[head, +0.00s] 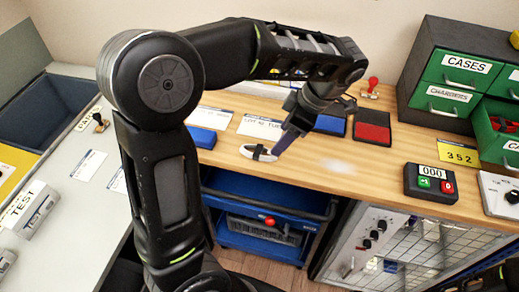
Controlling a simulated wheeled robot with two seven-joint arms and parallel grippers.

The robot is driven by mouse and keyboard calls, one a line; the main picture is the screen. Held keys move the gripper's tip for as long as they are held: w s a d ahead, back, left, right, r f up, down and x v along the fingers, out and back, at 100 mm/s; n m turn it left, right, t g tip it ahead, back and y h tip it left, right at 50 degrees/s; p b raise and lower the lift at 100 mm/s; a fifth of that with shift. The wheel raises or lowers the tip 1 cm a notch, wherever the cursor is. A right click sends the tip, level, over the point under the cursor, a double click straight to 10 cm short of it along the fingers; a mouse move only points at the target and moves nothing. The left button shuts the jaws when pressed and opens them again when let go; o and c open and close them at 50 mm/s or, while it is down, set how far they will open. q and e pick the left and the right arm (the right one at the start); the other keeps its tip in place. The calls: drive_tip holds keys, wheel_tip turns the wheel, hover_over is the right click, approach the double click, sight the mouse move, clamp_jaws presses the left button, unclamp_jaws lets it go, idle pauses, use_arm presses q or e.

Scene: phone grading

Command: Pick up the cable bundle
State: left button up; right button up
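The cable bundle (258,153) is a small white loop with a black band around its middle. It lies on the wooden table near the front edge. My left gripper (282,145) comes down from the upper right, with its bluish fingers just right of the bundle's right end. The fingers overlap in this view, so I cannot tell how far apart they are or whether they touch the bundle. My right gripper is not in view.
A blue pad (201,138) and a red pad (372,128) lie on the table (330,165). A counter box (431,184) and green-drawer cabinet (448,70) stand right. A blue cart (262,245) is below the front edge. My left arm crosses the middle.

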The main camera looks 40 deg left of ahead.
sight(258, 152)
use_arm(q)
drive_tip(key=shift+b+x, duration=0.85)
drive_tip(key=shift+x, duration=0.2)
drive_tip(key=shift+f, duration=0.3)
drive_tip(key=shift+a+f+b, duration=0.15)
drive_tip(key=shift+f+b, duration=0.1)
drive_tip(key=shift+b, duration=0.2)
drive_tip(key=shift+x, duration=2.3)
clamp_jaws()
drive_tip(key=shift+w+r, duration=0.1)
